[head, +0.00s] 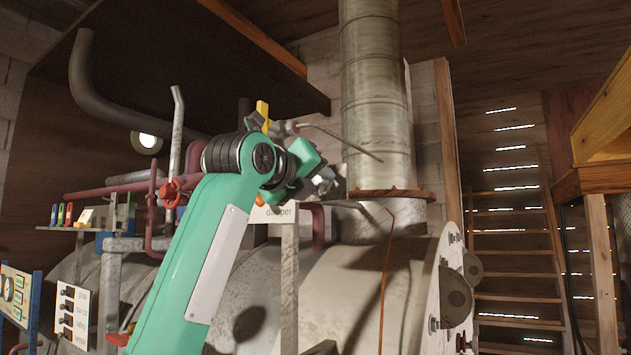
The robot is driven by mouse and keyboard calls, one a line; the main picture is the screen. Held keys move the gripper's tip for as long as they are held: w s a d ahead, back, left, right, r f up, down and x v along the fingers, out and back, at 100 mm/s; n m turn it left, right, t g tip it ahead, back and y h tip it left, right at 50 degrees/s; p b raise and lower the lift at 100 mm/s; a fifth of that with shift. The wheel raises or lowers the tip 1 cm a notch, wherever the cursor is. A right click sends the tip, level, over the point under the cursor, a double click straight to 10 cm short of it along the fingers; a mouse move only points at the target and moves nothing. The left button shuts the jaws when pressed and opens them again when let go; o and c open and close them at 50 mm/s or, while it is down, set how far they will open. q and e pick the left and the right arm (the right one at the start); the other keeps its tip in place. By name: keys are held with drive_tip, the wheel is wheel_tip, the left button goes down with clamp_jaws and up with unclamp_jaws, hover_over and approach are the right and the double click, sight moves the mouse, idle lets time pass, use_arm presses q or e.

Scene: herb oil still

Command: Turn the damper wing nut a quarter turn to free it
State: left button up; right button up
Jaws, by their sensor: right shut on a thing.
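My right arm rises from the bottom, and its gripper (327,182) is up against the lower flue pipe, just above the sign reading "damper" (278,212). The gripper is small and dark here, and it is shut at the place of the damper wing nut. The nut itself is hidden by the jaws and wrist, so its angle cannot be told. The large metal flue pipe (374,95) stands upright behind the gripper. A thin dark rod (345,141) slants down across the pipe above the gripper. My left gripper is not in view.
The pale still body (345,285) fills the space below the flue. A rusty flange (390,194) rings the pipe's foot. Red pipework with a red valve wheel (170,193) is at left. A switch panel (73,315) stands lower left, a wooden ladder (515,255) at right.

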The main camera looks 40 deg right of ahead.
drive_tip(key=o, duration=0.9)
drive_tip(key=shift+a+f+b, duration=0.1)
drive_tip(key=shift+a+b, duration=0.2)
drive_tip(key=shift+a, duration=0.05)
drive_tip(key=b+v, duration=0.5)
drive_tip(key=v, duration=0.8)
